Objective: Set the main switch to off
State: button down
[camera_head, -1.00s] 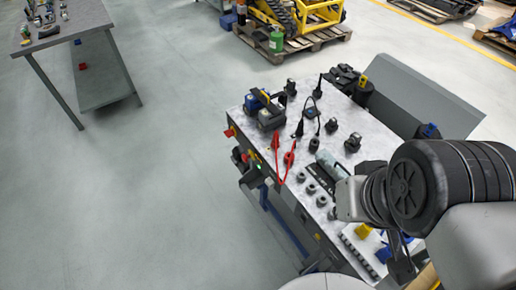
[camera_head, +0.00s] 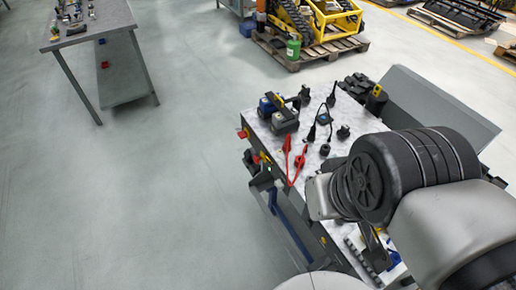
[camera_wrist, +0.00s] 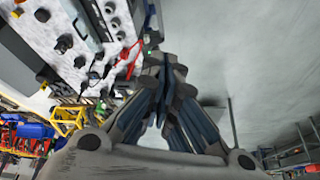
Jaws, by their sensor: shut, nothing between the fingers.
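A second small red-and-yellow part (camera_head: 264,157) sits lower on the bench's front side. Either could be the main switch; I cannot tell which, nor its setting. My gripper (camera_wrist: 166,62) shows in the wrist view with its fingers together and empty, beside the bench edge with the floor to its right.
Battery packs (camera_head: 279,112), black plugs and red test leads (camera_head: 299,163) lie on the bench top. A small device with a green light (camera_head: 268,170) sticks out from the bench front. Another table (camera_head: 95,25) stands far left. The floor between is clear.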

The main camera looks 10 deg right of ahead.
aim_at(243, 134)
jog(key=i+j, duration=1.25)
